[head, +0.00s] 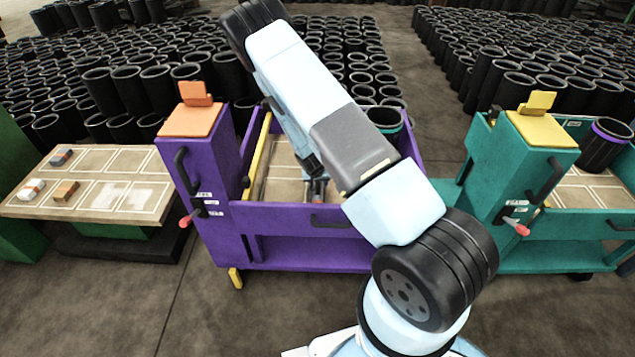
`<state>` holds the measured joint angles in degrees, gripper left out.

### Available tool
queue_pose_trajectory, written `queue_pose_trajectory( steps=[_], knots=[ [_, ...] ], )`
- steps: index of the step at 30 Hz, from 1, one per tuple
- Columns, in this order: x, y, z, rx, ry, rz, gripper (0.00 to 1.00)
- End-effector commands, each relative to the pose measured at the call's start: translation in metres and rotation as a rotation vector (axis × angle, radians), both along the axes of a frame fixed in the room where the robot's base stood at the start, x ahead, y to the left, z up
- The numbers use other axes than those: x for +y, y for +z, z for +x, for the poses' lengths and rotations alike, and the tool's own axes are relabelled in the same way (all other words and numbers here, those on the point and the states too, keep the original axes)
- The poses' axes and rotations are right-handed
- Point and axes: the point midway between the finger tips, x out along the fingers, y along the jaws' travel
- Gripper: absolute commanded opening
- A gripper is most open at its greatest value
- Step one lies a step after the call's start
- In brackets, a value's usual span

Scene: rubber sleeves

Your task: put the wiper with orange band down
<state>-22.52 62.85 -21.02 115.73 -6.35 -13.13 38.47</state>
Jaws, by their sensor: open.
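My gripper (316,181) is low inside the purple cart (290,222), partly hidden by my own forearm. It is open. A small object with a reddish and a bluish part (318,188) shows at its fingertips; I cannot tell whether it is the wiper with orange band or part of my gripper. On the table at the left lie three small blocks that look like wipers: a dark one with a pale part (62,156), a whitish one with an orange-brown part (33,188) and a brown-orange one (66,192). Their bands are too small to tell surely.
The left table (120,205) has marked rectangles, several bare. The purple cart has an orange-topped post (190,120) and raised walls. A teal cart (545,238) with a yellow-topped post stands at right, holding a purple-banded black sleeve (602,148). Many black sleeves fill the floor behind.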

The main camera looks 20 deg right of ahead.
Motion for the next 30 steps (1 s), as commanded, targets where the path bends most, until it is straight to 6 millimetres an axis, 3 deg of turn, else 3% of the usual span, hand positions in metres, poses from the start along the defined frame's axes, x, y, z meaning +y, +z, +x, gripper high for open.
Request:
queue_pose_trajectory(
  steps=[8, 30],
  knots=[
    [0.002, 0.007, -0.002, -0.001, 0.000, 0.001, 0.47],
    [0.025, 0.102, -0.036, -0.001, 0.002, 0.000, 0.47]
  ],
)
